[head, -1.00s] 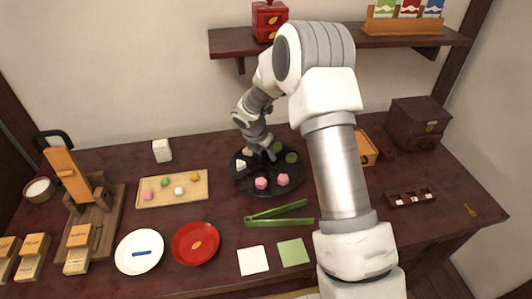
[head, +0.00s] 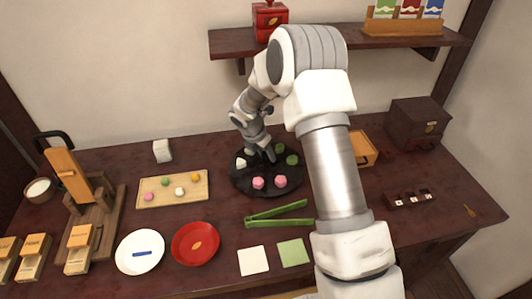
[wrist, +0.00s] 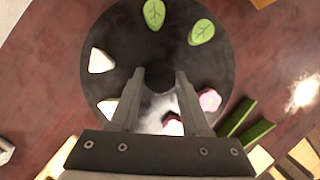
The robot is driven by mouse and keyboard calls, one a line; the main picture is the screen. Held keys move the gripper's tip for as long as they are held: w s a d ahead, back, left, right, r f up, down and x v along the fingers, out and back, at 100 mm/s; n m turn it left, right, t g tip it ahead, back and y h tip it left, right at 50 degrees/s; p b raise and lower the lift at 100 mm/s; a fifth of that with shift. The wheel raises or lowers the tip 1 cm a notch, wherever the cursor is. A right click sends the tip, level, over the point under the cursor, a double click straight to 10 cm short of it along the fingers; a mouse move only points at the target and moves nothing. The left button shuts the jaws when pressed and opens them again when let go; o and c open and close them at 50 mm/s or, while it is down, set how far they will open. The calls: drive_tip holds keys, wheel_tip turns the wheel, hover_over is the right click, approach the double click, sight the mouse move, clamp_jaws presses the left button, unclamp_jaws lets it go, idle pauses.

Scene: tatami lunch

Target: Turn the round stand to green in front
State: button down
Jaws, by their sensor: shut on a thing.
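The round stand (head: 240,184) is a black disc on the table, below the shelf. In the head view, two pink sweets (head: 258,183) sit at its front, green leaf-shaped sweets (head: 292,160) at its right and back right, and a white sweet (head: 241,162) at its left. The wrist view shows the stand (wrist: 110,40) with two green leaves (wrist: 202,32), white pieces (wrist: 101,60) and pink pieces (wrist: 209,99). My gripper (wrist: 159,76) is over the stand's middle, shut on its dark central knob (wrist: 157,70). My gripper partly hides the disc.
Green tongs (head: 278,215) lie close in front of the stand. A wooden board with small sweets (head: 150,199) is to the left, with a red plate (head: 195,244) and a white plate (head: 138,260) in front. A shelf (head: 340,36) hangs behind.

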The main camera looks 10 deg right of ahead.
drive_tip(key=shift+w+a+m+g+h+p, duration=0.1)
drive_tip(key=shift+m+g+h+p, duration=0.3)
drive_tip(key=shift+m, duration=1.05)
drive_tip(key=shift+w+m+g+h+p, duration=0.1)
drive_tip(key=shift+m+g+p, duration=0.35)
drive_tip(key=shift+m, duration=1)
drive_tip(key=shift+w+m+g, duration=0.1)
drive_tip(key=shift+m+g, duration=0.55)
drive_tip(key=shift+m, duration=0.75)
drive_tip(key=shift+m+g, duration=0.6)
drive_tip(key=shift+m, duration=0.8)
drive_tip(key=shift+w+m+g+y, duration=0.1)
drive_tip(key=shift+m+g+y, duration=0.35)
drive_tip(key=shift+m, duration=1)
drive_tip(key=shift+w+m+g+y, duration=0.1)
drive_tip(key=shift+m+g+y, duration=0.3)
drive_tip(key=shift+m, duration=1.05)
drive_tip(key=shift+d+m+g+y+b, duration=0.15)
drive_tip(key=shift+m+g+y+b, duration=0.2)
drive_tip(key=shift+m, duration=0.85)
drive_tip(key=shift+d+m+g+y+b, duration=0.2)
drive_tip(key=shift+m+y, duration=0.2)
drive_tip(key=shift+m, duration=1.2)
drive_tip(key=shift+c, duration=1.8)
unclamp_jaws()
drive_tip(key=shift+a, duration=0.1)
